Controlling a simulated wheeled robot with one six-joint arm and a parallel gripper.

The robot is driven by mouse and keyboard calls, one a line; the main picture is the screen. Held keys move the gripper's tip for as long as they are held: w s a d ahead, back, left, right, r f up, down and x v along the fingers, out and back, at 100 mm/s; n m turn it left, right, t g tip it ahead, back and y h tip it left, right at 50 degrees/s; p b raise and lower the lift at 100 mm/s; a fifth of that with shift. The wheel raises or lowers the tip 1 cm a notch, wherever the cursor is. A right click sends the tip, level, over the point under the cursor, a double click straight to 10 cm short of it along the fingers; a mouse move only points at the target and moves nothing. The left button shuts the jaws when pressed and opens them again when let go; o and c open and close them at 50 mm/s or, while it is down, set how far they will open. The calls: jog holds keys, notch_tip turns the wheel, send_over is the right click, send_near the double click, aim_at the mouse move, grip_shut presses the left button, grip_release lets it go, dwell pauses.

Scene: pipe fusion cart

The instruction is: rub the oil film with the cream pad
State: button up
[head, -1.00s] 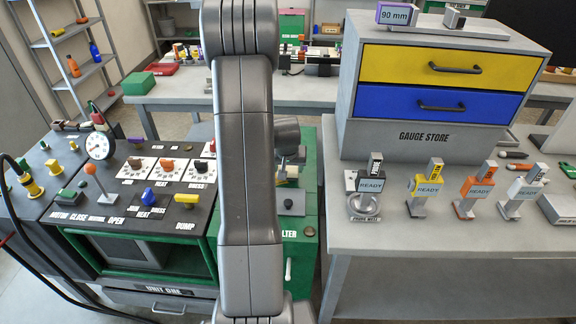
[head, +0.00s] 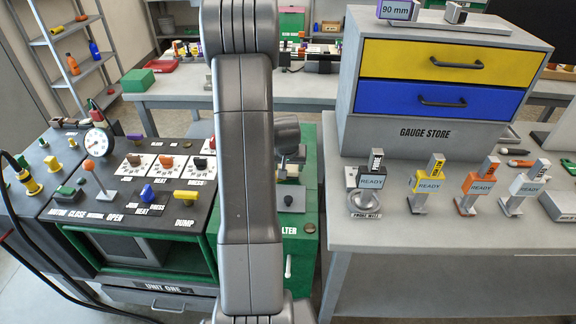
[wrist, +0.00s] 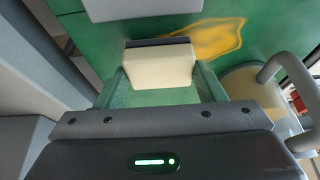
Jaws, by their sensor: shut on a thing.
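In the wrist view my gripper (wrist: 160,88) is shut on the cream pad (wrist: 160,66), a pale block with a dark far edge. The oil film (wrist: 215,38) is a yellow, irregular patch on a green surface. It shows beyond and to the right of the pad, and the pad's far edge overlaps its left part in the picture. I cannot tell whether the pad touches the surface. In the head view my arm hides the oil film and most of my gripper.
A grey block (wrist: 145,8) stands at the top of the wrist view. A rounded grey handle (wrist: 287,68) and a pale cylinder (wrist: 250,85) are at the right. In the head view the control console (head: 105,212) is left and the gauge store (head: 425,133) is right.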

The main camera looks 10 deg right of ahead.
jog(key=shift+f+b, duration=0.45)
jog(key=shift+f, duration=0.05)
jog(key=shift+a, duration=0.1)
